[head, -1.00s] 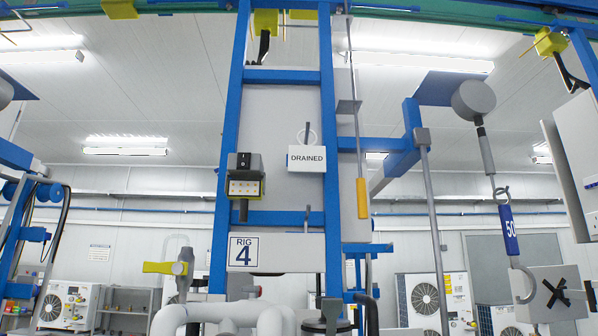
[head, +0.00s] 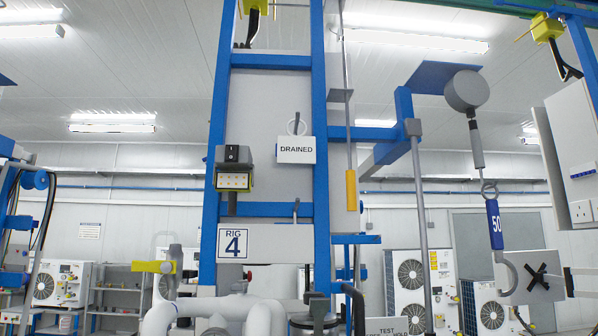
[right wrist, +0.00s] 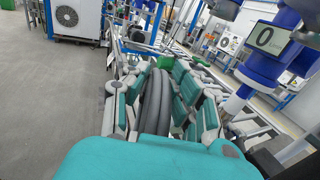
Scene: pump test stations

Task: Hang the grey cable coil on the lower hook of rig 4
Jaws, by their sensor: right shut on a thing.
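Rig 4 is a blue frame with a grey back panel and a "RIG 4" plate (head: 233,243) in the head view. Its lower hook (head: 296,208) is a small grey hook at the lower blue crossbar, right of the plate, and looks bare. A hook higher up carries a "DRAINED" tag (head: 296,150). My right gripper (right wrist: 158,85) is shut on the grey cable coil (right wrist: 152,108) in the right wrist view. The coil's dark grey loops run between the teal-padded fingers; its far part is hidden. Neither gripper shows in the head view.
White pipes (head: 215,312) stand below in front. A yellow-handled rod (head: 351,190) and a hanging spring scale (head: 494,225) are to the right.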

